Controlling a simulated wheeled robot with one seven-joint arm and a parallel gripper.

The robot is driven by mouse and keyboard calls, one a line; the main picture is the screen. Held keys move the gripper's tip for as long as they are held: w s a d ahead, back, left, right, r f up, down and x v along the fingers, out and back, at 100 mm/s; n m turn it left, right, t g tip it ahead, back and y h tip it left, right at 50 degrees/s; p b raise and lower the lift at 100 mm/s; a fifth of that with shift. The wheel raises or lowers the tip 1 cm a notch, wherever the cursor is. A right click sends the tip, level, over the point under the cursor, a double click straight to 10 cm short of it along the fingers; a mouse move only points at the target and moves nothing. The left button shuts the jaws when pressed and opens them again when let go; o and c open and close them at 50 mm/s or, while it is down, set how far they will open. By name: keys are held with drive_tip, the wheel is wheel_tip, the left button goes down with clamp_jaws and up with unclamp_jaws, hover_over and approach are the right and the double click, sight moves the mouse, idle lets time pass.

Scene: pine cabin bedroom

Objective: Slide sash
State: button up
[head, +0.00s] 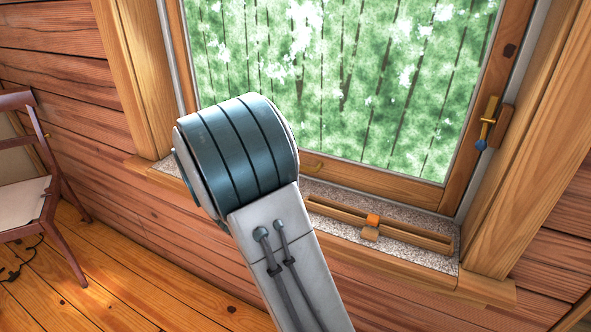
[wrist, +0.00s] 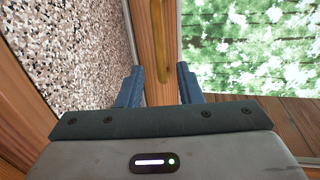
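The sash (head: 400,187) is a wood-framed pane in the window, with green trees behind its glass. A small brass pull (head: 318,166) sits on its bottom rail, partly behind my arm in the head view. In the wrist view, the sash's wooden rail (wrist: 150,22) runs up the middle, and the brass pull (wrist: 163,40) lies on it. My gripper (wrist: 160,67) is open, its two blue fingers apart on either side of the pull's near end in the picture. Nothing is clearly gripped; contact cannot be told. In the head view my arm hides the gripper.
A brass lever with a blue tip (head: 487,123) is on the right frame. The speckled sill (head: 440,262) carries a wooden rail (head: 420,238) with an orange block (head: 371,226). A chair (head: 30,190) stands at left on the plank floor. My arm crosses the middle.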

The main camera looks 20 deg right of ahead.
drive_tip(key=b+x, duration=0.1)
drive_tip(key=x, duration=0.8)
drive_tip(key=shift+w+d, duration=0.25)
drive_tip(key=shift+d, duration=0.05)
clamp_jaws()
